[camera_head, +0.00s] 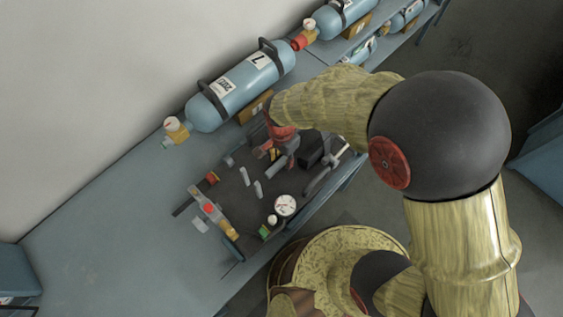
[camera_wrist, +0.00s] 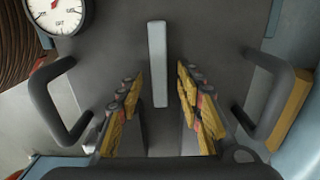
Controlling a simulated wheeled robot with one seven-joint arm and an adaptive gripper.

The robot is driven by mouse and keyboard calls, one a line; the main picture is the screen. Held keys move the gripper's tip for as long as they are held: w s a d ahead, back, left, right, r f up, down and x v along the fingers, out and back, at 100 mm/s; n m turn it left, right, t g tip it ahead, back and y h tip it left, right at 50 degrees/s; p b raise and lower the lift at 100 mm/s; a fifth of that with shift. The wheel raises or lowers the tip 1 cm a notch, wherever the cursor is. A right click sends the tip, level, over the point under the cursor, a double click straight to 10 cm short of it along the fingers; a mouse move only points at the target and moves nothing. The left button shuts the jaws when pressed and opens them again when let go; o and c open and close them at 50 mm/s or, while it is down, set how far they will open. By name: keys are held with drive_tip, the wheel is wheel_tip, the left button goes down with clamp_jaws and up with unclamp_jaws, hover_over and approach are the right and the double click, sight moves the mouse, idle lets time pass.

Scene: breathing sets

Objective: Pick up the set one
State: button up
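No label that I can read clearly as one shows. A blue cylinder (camera_head: 243,88) with black handles lies at the back of the bench; its label number is small and tilted, perhaps 2. A dark tray-like board (camera_head: 232,188) lies in front of it, with a white gauge (camera_head: 286,205) and small fittings. My gripper (camera_head: 279,150) is over the board's back part. In the wrist view my gripper (camera_wrist: 158,85) is open, its fingers either side of an upright pale grey bar (camera_wrist: 157,62) on a dark surface. I cannot tell whether they touch it.
More blue cylinders (camera_head: 342,16) lie farther along the bench at the top. The bench (camera_head: 110,225) is bare at the left. Black handles (camera_wrist: 52,100) stand out on both sides in the wrist view, near the fingers. A blue object (camera_head: 545,155) stands at the right edge.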

drive_tip(key=shift+c, duration=1.2)
clamp_jaws()
drive_tip(key=shift+w+r, duration=0.1)
drive_tip(key=shift+r, duration=0.05)
